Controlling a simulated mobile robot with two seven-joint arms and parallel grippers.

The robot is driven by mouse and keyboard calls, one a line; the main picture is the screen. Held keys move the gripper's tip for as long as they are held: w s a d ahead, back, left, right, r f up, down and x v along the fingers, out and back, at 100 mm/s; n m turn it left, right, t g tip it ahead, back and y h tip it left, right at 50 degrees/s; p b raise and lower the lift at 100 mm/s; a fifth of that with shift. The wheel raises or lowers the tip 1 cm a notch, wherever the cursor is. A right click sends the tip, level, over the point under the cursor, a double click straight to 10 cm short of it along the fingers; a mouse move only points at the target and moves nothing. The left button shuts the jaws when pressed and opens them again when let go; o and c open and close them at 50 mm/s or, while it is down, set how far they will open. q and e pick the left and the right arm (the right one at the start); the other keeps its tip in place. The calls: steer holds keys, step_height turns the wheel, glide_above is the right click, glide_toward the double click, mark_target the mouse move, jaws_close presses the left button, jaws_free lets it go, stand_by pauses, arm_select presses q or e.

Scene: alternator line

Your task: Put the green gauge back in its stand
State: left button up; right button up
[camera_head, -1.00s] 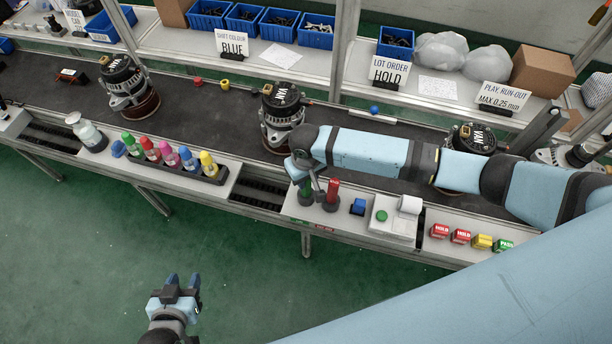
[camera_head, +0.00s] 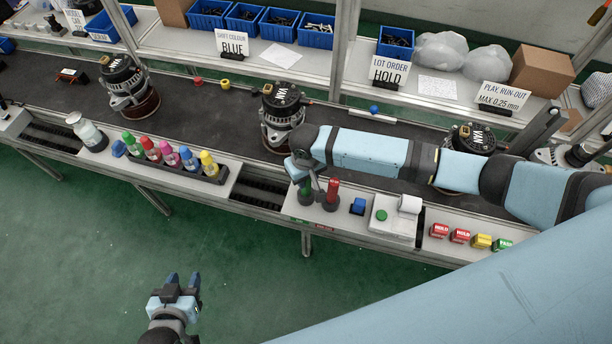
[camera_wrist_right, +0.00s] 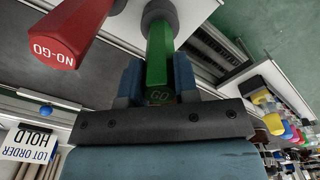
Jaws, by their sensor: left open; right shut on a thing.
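The green gauge (camera_head: 306,190), marked GO, is upright at the front edge of the line. My right gripper (camera_head: 305,166) is shut on its upper end. In the right wrist view the green gauge (camera_wrist_right: 159,50) runs between the two fingers of my right gripper (camera_wrist_right: 158,82), and its far end meets a dark round stand socket (camera_wrist_right: 159,12). I cannot tell how deep it sits. The red NO-GO gauge (camera_head: 332,190) stands beside it in its own dark socket. My left gripper (camera_head: 183,282) is open and empty over the green floor.
A blue block (camera_head: 358,206) and a white device with a green button (camera_head: 393,220) stand right of the gauges. A tray of coloured bottles (camera_head: 212,175) is to the left. An alternator (camera_head: 281,118) stands on the belt behind my right gripper.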

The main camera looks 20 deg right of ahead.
steer(key=o, duration=0.9)
